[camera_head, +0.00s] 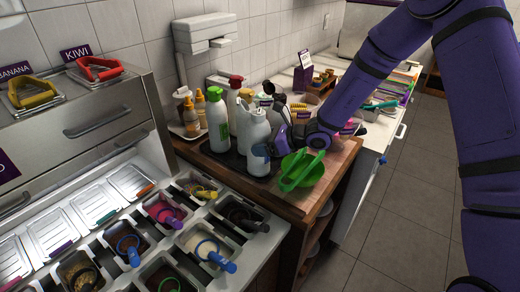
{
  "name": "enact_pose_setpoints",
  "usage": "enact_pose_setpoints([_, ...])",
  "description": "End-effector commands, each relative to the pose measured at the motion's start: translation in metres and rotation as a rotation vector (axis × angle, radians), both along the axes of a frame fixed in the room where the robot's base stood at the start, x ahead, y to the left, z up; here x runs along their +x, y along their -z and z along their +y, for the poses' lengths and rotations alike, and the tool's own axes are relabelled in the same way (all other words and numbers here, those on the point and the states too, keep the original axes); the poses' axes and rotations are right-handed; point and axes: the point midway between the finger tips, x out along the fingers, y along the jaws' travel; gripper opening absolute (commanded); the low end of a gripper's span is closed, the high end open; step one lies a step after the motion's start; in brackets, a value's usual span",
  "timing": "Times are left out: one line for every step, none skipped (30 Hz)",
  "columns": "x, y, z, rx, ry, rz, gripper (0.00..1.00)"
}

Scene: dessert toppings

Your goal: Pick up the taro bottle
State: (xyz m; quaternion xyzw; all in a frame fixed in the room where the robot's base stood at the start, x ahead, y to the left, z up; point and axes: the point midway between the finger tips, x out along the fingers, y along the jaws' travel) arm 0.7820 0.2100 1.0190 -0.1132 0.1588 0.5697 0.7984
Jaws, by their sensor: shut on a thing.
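A pale grey-white bottle (258,148) stands upright at the front of a dark tray on the wooden counter. A dark label patch shows on its side, too small to read, so I cannot confirm that it is the taro bottle. My purple gripper (281,140) reaches in from the right and is shut on this bottle at its right side. The fingertips are small and partly hidden. The bottle seems to rest low, at tray level; I cannot tell whether it is lifted.
A white bottle with a green label (217,122) and a red-capped bottle (235,95) stand close behind. Green bowls (300,172) sit close on the right. Topping bins with scoops (165,212) fill the front left. The floor (405,215) at right is clear.

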Motion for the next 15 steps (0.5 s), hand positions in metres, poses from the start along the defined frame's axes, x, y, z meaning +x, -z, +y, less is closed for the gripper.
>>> enact_pose_setpoints([0.001, -0.002, 0.001, 0.003, -0.001, -0.003, 0.58])
enact_pose_setpoints([0.001, -0.003, 0.001, 0.003, 0.0, -0.004, 0.58])
enact_pose_setpoints([0.001, -0.005, 0.001, 0.003, 0.0, -0.004, 0.58])
enact_pose_setpoints([0.001, -0.007, 0.001, 0.002, -0.001, -0.005, 0.58])
enact_pose_setpoints([0.001, -0.009, 0.001, 0.002, -0.001, -0.005, 0.58])
enact_pose_setpoints([0.001, -0.013, 0.001, 0.003, -0.001, -0.005, 0.58])
enact_pose_setpoints([0.001, -0.017, 0.001, 0.004, -0.002, -0.005, 0.58])
enact_pose_setpoints([0.001, -0.021, 0.001, 0.003, -0.002, -0.006, 0.58])
enact_pose_setpoints([0.001, -0.026, 0.001, 0.003, -0.002, -0.008, 0.58])
enact_pose_setpoints([0.001, -0.031, 0.0, 0.003, -0.001, -0.007, 0.58])
enact_pose_setpoints([0.001, -0.036, 0.0, 0.003, -0.001, -0.007, 0.58])
enact_pose_setpoints([0.001, -0.042, 0.0, 0.004, 0.0, -0.008, 0.58])
enact_pose_setpoints([0.001, -0.047, 0.0, 0.003, 0.0, -0.007, 0.58])
enact_pose_setpoints([0.001, -0.052, 0.0, 0.001, -0.001, -0.008, 0.58])
enact_pose_setpoints([0.001, -0.058, 0.0, 0.002, 0.0, -0.007, 0.58])
